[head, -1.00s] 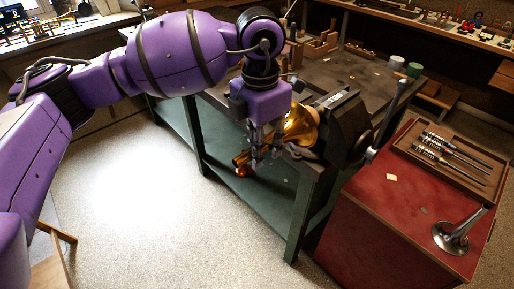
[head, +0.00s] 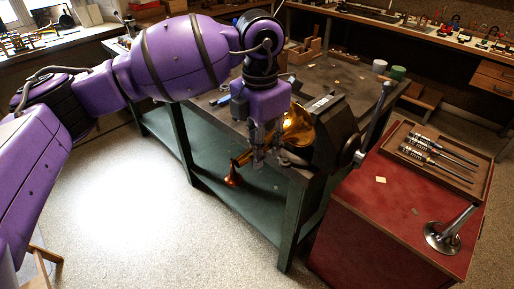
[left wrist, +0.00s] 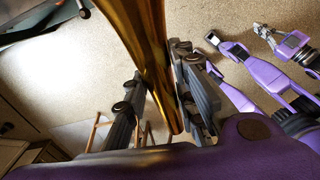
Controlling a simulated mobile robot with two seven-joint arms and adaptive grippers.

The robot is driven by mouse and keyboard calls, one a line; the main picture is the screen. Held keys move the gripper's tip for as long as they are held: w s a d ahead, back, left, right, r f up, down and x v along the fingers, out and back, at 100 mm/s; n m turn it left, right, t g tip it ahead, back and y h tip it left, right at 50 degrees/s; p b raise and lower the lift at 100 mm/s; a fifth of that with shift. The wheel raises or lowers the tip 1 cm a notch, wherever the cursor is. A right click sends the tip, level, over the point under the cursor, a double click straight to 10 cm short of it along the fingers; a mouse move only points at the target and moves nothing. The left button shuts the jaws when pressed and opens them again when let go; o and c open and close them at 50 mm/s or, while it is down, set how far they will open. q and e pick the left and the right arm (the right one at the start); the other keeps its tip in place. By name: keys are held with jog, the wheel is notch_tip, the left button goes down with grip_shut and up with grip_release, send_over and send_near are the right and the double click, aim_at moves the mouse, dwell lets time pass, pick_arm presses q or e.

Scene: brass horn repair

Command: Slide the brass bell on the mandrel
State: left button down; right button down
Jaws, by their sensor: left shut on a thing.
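The brass bell (head: 299,124) is a golden cone. Its wide flare lies beside the vise (head: 338,130) at the bench corner, and its narrow tube points down and left. My left gripper (head: 260,158) is shut on the tube from above. In the left wrist view the bell (left wrist: 150,50) runs between both fingers (left wrist: 158,110). An orange-red tip (head: 231,180) shows past the narrow end; I cannot tell whether it belongs to the mandrel. The rest of the mandrel is not clearly visible. In the left wrist view, what looks like my right gripper (left wrist: 265,32) is small and unclear.
A red cabinet (head: 350,215) stands right of the vise. It carries a wooden tray (head: 396,146) of tools and a silver flared piece (head: 445,233). The vise's long handle (head: 377,115) rises steeply. The green bench shelf (head: 262,205) lies below the bell.

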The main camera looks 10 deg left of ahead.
pick_arm(q)
jog(key=shift+w+d, duration=0.25)
jog(key=shift+w, duration=0.05)
jog(key=shift+w+d, duration=0.25)
jog(key=shift+w, duration=0.1)
jog(key=c, duration=1.4)
grip_release()
jog(key=shift+c, duration=0.2)
jog(key=shift+o, duration=0.4)
jog(key=shift+r, duration=0.35)
notch_tip(320, 180, up, 11)
jog(key=shift+r, duration=0.2)
pick_arm(e)
jog(key=shift+s+f, duration=0.25)
pick_arm(q)
jog(key=shift+a, duration=0.1)
